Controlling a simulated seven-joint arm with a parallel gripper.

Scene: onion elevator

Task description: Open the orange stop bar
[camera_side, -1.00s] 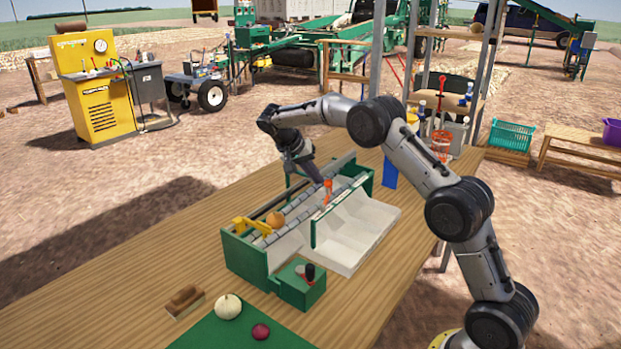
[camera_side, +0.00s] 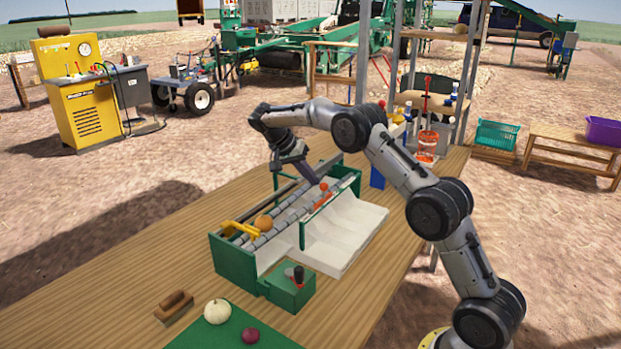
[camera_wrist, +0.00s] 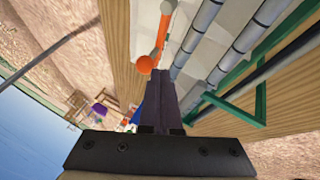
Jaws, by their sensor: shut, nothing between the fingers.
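The orange stop bar (camera_side: 322,201) lies low along the right edge of the roller bed (camera_side: 285,222), near its far end. An orange ball (camera_side: 324,186) shows at its end. In the wrist view, the orange bar (camera_wrist: 165,22) and its ball (camera_wrist: 145,64) are just beyond the closed fingers. My gripper (camera_side: 314,182) is shut and empty, pointing down above the bed close to the ball. In the wrist view, the fingertips (camera_wrist: 160,74) are just below the ball; I cannot tell whether they touch. An orange-brown onion (camera_side: 263,222) sits on the rollers near the front end.
A yellow bracket (camera_side: 240,229) spans the front of the bed. A white chute (camera_side: 345,232) slopes off its right side. A green box with a black knob (camera_side: 290,287) stands in front. A brush (camera_side: 174,305), white onion (camera_side: 217,311) and red onion (camera_side: 250,335) lie nearer.

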